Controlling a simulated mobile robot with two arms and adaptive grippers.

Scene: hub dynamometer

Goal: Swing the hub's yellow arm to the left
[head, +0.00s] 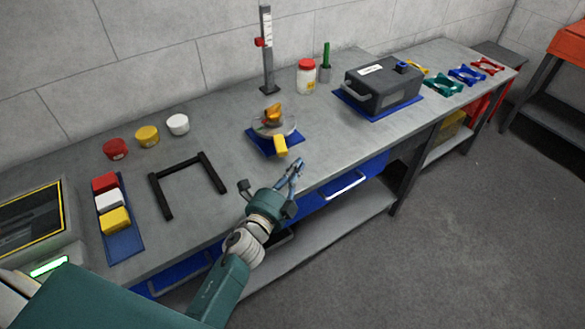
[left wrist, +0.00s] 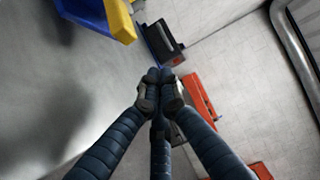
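The hub (head: 274,127) stands on a blue base (head: 262,146) near the middle of the bench, with an orange piece on top. Its yellow arm (head: 281,146) points toward the bench's front edge. In the left wrist view a yellow piece (left wrist: 118,20), seemingly the arm, shows at the top over a blue edge. My left gripper (head: 295,168) is just right of and in front of the yellow arm, near the bench's front edge. A small gap shows between them in the head view. Its fingertips meet in the left wrist view (left wrist: 160,82), with nothing visible between them. My right gripper is not in view.
A black U-shaped frame (head: 188,158) lies left of the hub. A dark case (head: 382,87) sits to the right on a blue mat. A height gauge (head: 267,50) and a red-lidded jar (head: 306,78) stand behind. The bench between hub and case is clear.

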